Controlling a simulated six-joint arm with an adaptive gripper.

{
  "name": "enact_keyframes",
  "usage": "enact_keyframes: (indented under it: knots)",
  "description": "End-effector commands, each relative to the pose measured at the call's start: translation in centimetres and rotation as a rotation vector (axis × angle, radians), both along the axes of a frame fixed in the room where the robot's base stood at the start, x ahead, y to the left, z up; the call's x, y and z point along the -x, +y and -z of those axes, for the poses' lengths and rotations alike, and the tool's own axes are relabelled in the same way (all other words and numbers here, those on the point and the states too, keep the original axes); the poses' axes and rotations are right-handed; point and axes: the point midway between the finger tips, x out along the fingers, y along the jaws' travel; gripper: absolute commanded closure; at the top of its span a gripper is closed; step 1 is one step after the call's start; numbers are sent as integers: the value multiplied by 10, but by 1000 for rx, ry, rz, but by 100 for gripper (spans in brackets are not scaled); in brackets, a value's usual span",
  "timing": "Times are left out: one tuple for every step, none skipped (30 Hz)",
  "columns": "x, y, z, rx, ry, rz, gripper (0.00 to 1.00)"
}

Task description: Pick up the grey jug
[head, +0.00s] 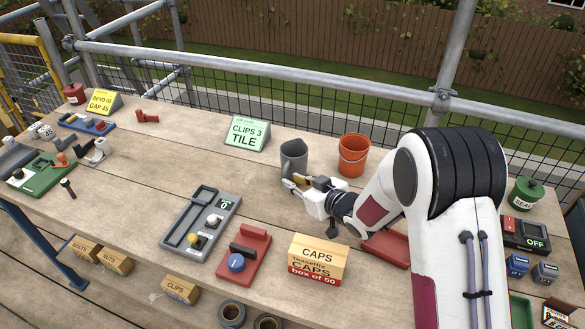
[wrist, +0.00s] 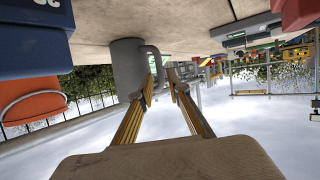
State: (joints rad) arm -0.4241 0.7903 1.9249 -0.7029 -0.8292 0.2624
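The grey jug (head: 293,157) stands upright on the wooden bench, left of the orange bucket. In the wrist view, which is upside down, the jug (wrist: 126,68) and its handle (wrist: 157,58) show just beyond my fingertips. My gripper (head: 293,182) is at the jug's near side, low over the bench. In the wrist view my gripper (wrist: 161,80) has its two yellow-sided fingers apart, with a gap between the tips. The handle's outer part lines up with this gap. I cannot tell whether a finger touches the handle.
The orange bucket (head: 353,155) stands close to the right of the jug. A green "CLIPS 3 TILE" sign (head: 247,133) stands to the left. A caps box (head: 317,262), a grey tray (head: 200,225) and a red block (head: 243,255) lie nearer. Bare planks lie left of the jug.

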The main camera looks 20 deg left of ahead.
Motion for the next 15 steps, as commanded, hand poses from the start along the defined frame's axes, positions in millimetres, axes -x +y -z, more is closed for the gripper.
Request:
enact_keyframes:
  knots:
    - [-2,3,1,-1,0,-1,83]
    - [-3,5,2,0,-1,-1,83]
    - [-4,7,4,0,0,-1,83]
    - [-6,9,5,0,0,-1,83]
    - [-7,11,6,0,0,-1,83]
    - [-9,14,8,1,0,-1,83]
    - [-11,17,9,1,0,-1,83]
    - [-13,20,10,1,-1,-2,83]
    - [-14,23,12,1,0,-2,83]
    - [-16,25,13,0,0,-2,83]
    - [-18,27,14,0,0,-1,83]
    - [-20,30,15,0,0,-1,83]
    - [-21,32,16,0,0,-1,83]
    - [-23,33,17,0,0,0,83]
    - [-24,35,19,1,1,0,83]
